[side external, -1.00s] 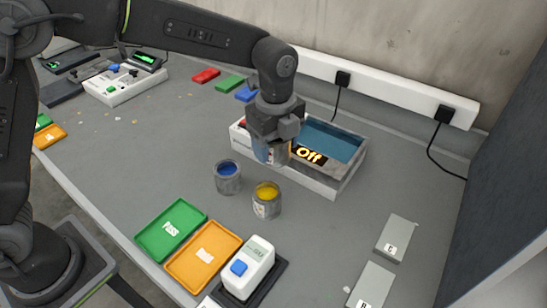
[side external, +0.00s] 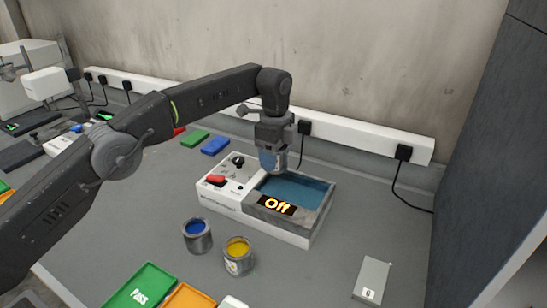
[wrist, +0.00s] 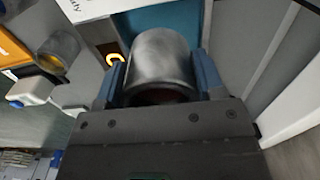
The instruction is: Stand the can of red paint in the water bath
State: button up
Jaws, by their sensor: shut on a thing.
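My gripper (side external: 272,160) is shut on a grey metal can (wrist: 160,62), with one blue finger on each side of it in the wrist view. A dark reddish strip shows at the can's near end there. In the side view the can is mostly hidden by the fingers, above the back left part of the basin. The water bath (side external: 285,233) is a white box with blue water in a grey-rimmed basin and a lit display reading "Off". Blue water (wrist: 165,20) also shows beyond the can in the wrist view. I cannot tell whether the can touches the water.
An open can of blue paint (side external: 197,236) and one of yellow paint (side external: 238,256) stand in front of the bath. The bath's left panel has a red switch (side external: 215,180) and a black knob (side external: 238,161). A power strip (side external: 350,138) runs along the wall behind.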

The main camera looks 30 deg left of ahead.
aim_at(275, 190)
jog(key=shift+f, duration=3.3)
jog(key=shift+f, duration=0.6)
jog(key=o, duration=1.1)
jog(key=shift+c, duration=0.2)
notch_tip(275, 190, up, 8)
jog(key=shift+f, duration=0.2)
jog(key=s+a+r+n+t, duration=0.1)
jog(key=s+a+r+n, duration=0.4)
jog(key=s+r, duration=0.3)
jog(key=s+a+r+n+t, duration=0.2)
jog(key=s+a+r+n, duration=0.25)
jog(key=s+r, duration=0.3)
jog(key=s+a+f+n+t, duration=0.1)
jog(key=s+a+f+n, duration=0.1)
jog(key=s, duration=0.5)
jog(key=s+a+f+n, duration=0.2)
jog(key=s+n, duration=0.1)
jog(key=s, duration=0.5)
jog(key=s+a+f+n+t, duration=0.1)
jog(key=s+a+f+n, duration=0.1)
jog(key=s, duration=0.5)
jog(key=shift+s+f+n+t, duration=0.15)
jog(key=shift+f+n+t, duration=0.15)
jog(key=shift+n, duration=0.45)
